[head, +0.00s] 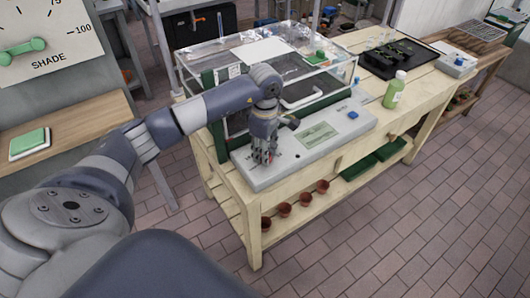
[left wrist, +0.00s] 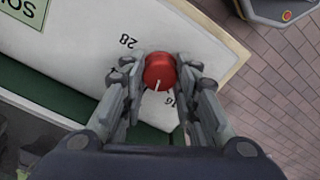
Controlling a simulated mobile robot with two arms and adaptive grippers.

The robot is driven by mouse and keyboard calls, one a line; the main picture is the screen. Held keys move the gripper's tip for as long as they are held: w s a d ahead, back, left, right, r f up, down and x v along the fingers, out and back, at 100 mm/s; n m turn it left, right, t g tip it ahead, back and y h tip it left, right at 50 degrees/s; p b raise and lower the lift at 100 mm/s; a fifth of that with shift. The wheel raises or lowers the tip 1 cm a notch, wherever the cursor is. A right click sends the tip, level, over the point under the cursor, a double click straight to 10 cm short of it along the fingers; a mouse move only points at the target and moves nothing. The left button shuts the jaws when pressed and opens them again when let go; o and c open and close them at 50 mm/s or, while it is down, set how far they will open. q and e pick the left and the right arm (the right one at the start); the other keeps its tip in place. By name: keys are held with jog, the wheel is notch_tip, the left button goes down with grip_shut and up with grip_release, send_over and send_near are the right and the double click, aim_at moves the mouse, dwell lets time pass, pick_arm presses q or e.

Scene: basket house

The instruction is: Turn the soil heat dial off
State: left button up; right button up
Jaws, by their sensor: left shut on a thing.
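The soil heat dial (left wrist: 160,72) is a red knob with a white pointer line on a pale panel, seen in the left wrist view. The numbers 28 and 16 are printed beside it, and the pointer line lies toward the 16 side. My left gripper (left wrist: 160,82) is shut on the dial, a finger on each side. In the head view my left gripper (head: 264,156) points down at the left end of the pale control panel (head: 325,138); the dial is mostly hidden there. My right gripper is not in view.
The panel fronts a glass propagator case (head: 320,72) on a wooden bench (head: 420,105). A blue knob (head: 353,115) sits further right on the panel. A green bottle (head: 394,90) and a black tray (head: 397,58) stand right of the case. Terracotta pots (head: 284,210) stand on the lower shelf.

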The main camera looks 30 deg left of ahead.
pick_arm(q)
jog(key=n+b, duration=0.1)
jog(key=n, duration=0.2)
jog(key=shift+n, duration=0.4)
jog(key=n+b, duration=0.1)
jog(key=n, duration=0.3)
jog(key=shift+n, duration=0.3)
jog(key=n, duration=0.4)
jog(key=shift+b, duration=0.3)
jog(key=shift+n, duration=2.1)
jog(key=o, duration=1.1)
